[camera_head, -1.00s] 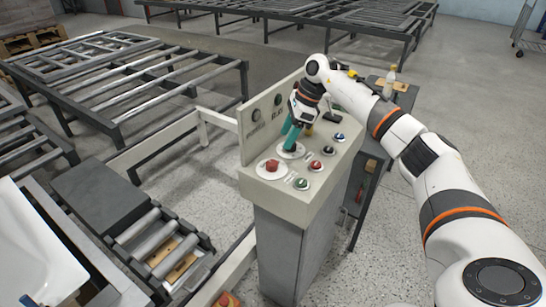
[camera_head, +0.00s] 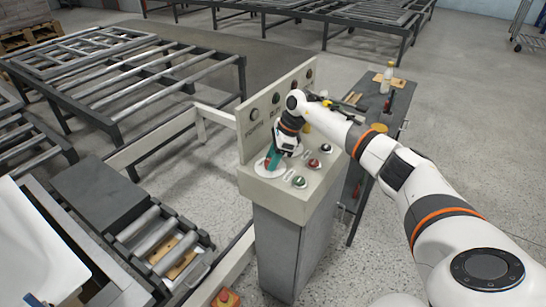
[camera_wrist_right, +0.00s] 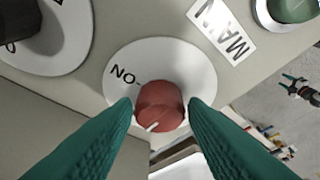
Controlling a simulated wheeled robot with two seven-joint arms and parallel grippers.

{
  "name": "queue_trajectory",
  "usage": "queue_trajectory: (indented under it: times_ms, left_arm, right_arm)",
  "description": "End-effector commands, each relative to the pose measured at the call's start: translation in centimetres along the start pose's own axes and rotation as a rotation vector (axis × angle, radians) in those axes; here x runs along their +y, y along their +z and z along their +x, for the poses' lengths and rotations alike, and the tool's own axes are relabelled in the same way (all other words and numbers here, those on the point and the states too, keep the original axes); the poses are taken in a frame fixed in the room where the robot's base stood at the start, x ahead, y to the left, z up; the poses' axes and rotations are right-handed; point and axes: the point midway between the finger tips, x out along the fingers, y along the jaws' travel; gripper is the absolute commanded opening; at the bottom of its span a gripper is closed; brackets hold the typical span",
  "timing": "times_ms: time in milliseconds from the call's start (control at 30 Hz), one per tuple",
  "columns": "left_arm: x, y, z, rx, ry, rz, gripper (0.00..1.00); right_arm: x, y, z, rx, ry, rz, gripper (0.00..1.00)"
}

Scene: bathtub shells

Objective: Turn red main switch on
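The red main switch (camera_wrist_right: 160,106) is a round knob on a white disc (camera_wrist_right: 115,70) marked "ON". A label reading "MAIN" (camera_wrist_right: 222,28) is beside it. My right gripper (camera_head: 270,164) is down at the front left corner of the control panel (camera_head: 305,202), over this switch's disc. In the right wrist view, its green fingers (camera_wrist_right: 161,104) are apart, one on each side of the red knob, with slim gaps seeming to remain. In the head view the fingers hide most of the knob.
Green (camera_head: 299,181), red (camera_head: 313,163) and black (camera_head: 324,149) controls sit close to the right of the switch. The panel's upright back plate (camera_head: 255,117) rises behind. A side table (camera_head: 392,108) with a bottle (camera_head: 388,77) stands to the right.

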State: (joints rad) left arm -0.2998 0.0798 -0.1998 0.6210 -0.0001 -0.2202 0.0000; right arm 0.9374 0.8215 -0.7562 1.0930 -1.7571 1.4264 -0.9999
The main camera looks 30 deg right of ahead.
Motion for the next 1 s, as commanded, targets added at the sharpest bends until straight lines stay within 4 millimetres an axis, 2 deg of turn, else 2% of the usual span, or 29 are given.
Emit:
queue_trajectory:
  times_ms: [33,167,567,1000]
  left_arm:
    - [0.02,0.03,0.0,0.0,0.0,0.0,0.54]
    - [0.03,0.03,0.0,-0.001,0.0,0.0,0.54]
    - [0.04,0.05,-0.13,-0.001,0.0,0.0,0.54]
    - [0.04,0.07,-0.65,0.0,0.0,0.001,0.54]
  right_arm:
    - [0.01,-0.01,-0.02,0.0,0.0,0.0,0.31]
    - [0.01,-0.02,-0.04,0.0,0.0,0.0,0.09]
    - [-0.08,-0.01,-0.09,0.0,0.03,0.071,0.09]
    - [-0.37,-0.17,-0.15,0.002,0.17,0.403,0.09]
